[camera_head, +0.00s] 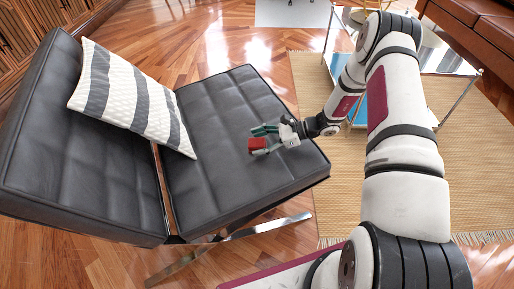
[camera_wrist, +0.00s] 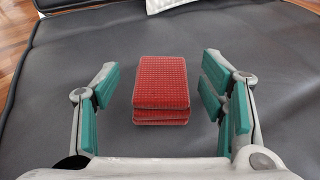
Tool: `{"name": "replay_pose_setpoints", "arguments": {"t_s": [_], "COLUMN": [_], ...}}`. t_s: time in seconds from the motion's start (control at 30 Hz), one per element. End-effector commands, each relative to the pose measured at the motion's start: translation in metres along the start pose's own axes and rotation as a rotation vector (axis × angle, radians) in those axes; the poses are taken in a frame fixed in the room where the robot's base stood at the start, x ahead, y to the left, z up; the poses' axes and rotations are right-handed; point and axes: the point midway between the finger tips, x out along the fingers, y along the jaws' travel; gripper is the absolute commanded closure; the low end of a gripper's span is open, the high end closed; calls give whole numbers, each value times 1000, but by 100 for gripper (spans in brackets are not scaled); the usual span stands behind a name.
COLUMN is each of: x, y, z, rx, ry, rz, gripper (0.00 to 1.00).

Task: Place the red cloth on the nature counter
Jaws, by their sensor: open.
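The red cloth (camera_wrist: 161,84) looks like a folded, layered stack with a textured surface. It lies on the seat of the black chair (camera_head: 222,172), and in the head view (camera_head: 257,144) it is partly hidden by my gripper. My gripper (camera_head: 264,139) is low over the seat at the cloth. In the wrist view my gripper (camera_wrist: 158,97) is open, with one green-padded finger on each side of the cloth and a gap on both sides. No nature counter can be made out in either view.
A striped pillow (camera_head: 133,95) leans on the chair's backrest. A glass-topped table (camera_head: 455,62) stands on a woven rug (camera_head: 335,185) to the right. A brown leather seat (camera_head: 470,30) is at the top right. Wooden floor shows at the back.

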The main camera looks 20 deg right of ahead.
Motion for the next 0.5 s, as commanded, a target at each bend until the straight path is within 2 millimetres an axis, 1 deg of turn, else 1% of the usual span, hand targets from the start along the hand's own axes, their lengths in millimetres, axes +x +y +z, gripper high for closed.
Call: {"name": "replay_pose_setpoints", "arguments": {"t_s": [0.03,0.1,0.27,0.3,0.37,0.4,0.47,0.5], "x": [6,9,8,8,8,8,8,8], "y": [0,0,-1,-1,-1,-1,-1,-1], "z": [-1,0,1,1,1,1,1,1], "rx": [-1,-1,-1,-1,-1,-1,-1,-1], "ry": [0,1,1,1,1,1,1,1], "rz": [0,-1,-2,-2,-2,-2,-2,-2], "gripper": [35,35,35,37,51,60,74,83]}}
